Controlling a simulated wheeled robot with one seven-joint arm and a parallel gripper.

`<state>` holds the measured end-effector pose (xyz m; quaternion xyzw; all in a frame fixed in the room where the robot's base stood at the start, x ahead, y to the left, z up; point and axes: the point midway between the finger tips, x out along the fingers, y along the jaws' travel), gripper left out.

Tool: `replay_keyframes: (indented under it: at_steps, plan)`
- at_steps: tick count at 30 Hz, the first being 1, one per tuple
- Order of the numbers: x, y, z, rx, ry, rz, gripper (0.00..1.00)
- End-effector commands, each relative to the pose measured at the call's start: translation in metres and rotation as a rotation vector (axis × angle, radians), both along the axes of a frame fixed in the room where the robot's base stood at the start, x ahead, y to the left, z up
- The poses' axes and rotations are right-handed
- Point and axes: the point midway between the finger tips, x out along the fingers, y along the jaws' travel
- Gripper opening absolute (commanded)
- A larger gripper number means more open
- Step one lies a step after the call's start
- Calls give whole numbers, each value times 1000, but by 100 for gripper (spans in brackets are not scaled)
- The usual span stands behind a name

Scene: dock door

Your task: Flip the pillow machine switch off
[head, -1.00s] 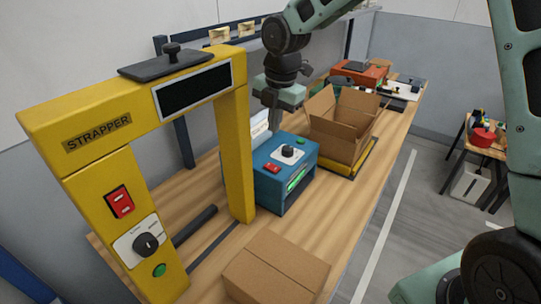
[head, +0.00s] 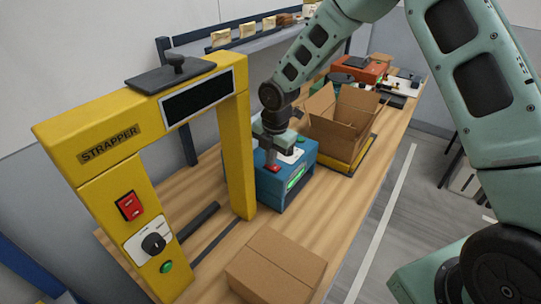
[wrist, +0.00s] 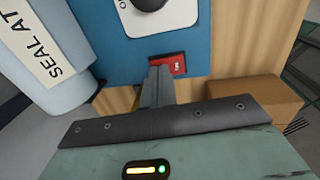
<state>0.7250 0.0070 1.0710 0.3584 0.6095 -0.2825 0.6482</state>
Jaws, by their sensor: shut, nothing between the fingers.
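The pillow machine is a blue box (head: 270,199) on the wooden bench, with a green-lit strip (head: 296,179) on its front. Its red switch (head: 274,169) is on the top near the front edge; it also shows in the wrist view (wrist: 179,65), partly hidden by my fingers. My gripper (head: 271,160) points down at the switch, fingers together and empty. In the wrist view the fingertips (wrist: 159,72) are at the switch's left edge; I cannot tell whether they touch it. Which way the switch is set is unclear.
The yellow strapper (head: 240,150) stands left of the machine with its own red switch (head: 129,205). A closed carton (head: 275,270) is in front, an open carton (head: 340,130) behind right.

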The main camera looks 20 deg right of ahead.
Motion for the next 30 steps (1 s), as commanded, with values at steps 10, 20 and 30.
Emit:
replay_keyframes:
  at_steps: [10, 20, 30]
  plan:
    - [2, 1, -6, 0, 1, 0, 0]
    - [-7, -4, -5, -2, 6, 0, 0]
    - [-13, -9, -4, -3, 6, -1, 0]
